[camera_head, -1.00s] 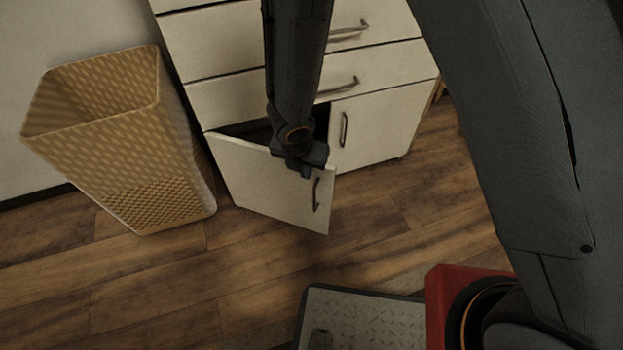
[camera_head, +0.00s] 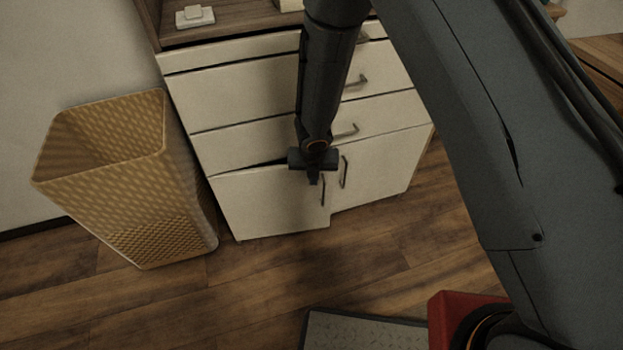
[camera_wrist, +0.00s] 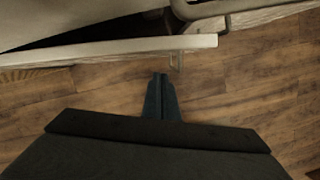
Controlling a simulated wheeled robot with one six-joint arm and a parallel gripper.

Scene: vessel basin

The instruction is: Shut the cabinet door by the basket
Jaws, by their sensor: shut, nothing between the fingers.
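The left cabinet door (camera_head: 265,203), cream with a metal handle (camera_head: 323,190), stands slightly ajar beside the basket. A thin dark gap shows along its top, and its handle edge sits forward of the right door. The tan woven basket (camera_head: 125,180) stands on the floor to its left. My gripper (camera_head: 313,180) is shut and empty, at the upper handle-side corner of the door. In the wrist view my shut fingers (camera_wrist: 161,97) point at the door's edge (camera_wrist: 130,48), over the floor. I cannot tell whether they touch the door.
The right cabinet door (camera_head: 380,170) is closed. Drawers (camera_head: 240,95) with handles are above, closed or nearly so. A white object (camera_head: 195,17) sits on the cabinet top.

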